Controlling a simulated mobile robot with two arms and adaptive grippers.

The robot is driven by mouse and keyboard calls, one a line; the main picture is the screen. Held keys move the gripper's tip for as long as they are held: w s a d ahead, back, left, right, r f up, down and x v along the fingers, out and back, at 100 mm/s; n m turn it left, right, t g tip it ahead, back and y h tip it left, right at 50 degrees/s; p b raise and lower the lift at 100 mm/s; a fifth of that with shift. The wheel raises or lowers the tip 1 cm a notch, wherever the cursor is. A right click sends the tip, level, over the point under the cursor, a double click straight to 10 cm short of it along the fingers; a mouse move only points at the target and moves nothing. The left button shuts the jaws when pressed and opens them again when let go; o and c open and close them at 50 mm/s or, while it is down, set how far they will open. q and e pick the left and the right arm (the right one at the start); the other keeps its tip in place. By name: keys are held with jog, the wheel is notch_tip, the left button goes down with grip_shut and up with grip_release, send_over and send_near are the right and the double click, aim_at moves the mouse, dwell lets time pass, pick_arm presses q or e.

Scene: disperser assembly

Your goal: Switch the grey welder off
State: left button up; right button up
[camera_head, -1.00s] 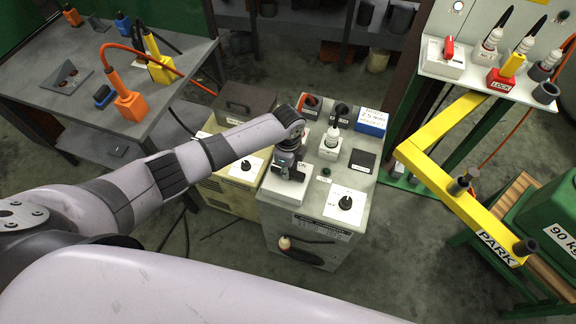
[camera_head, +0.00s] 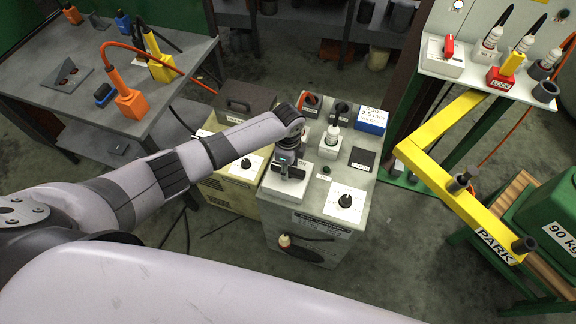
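The grey welder (camera_head: 290,230) stands on the floor in the middle of the view. Its top carries a black knob on a white plate (camera_head: 345,202), a small dark green button or lamp (camera_head: 326,170), and a white plate (camera_head: 281,183) with lettering that ends in "ON". My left gripper (camera_head: 289,170) points down over that lettered plate, at the welder's left side. The gripper and wrist hide most of the switch area, and I cannot tell whether the fingers touch anything or how far they are open. My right gripper is out of the frame.
A yellowish machine (camera_head: 233,190) with its own knob stands close on the left of the welder. A grey table (camera_head: 60,110) with orange and yellow plugs is at the left. A yellow bar (camera_head: 440,170) marked "PARK" and a white switch panel (camera_head: 465,68) stand at the right.

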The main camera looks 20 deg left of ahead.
pick_arm(q)
jog(key=shift+r, duration=0.1)
notch_tip(320, 180, up, 12)
dwell(0.6)
dwell(0.4)
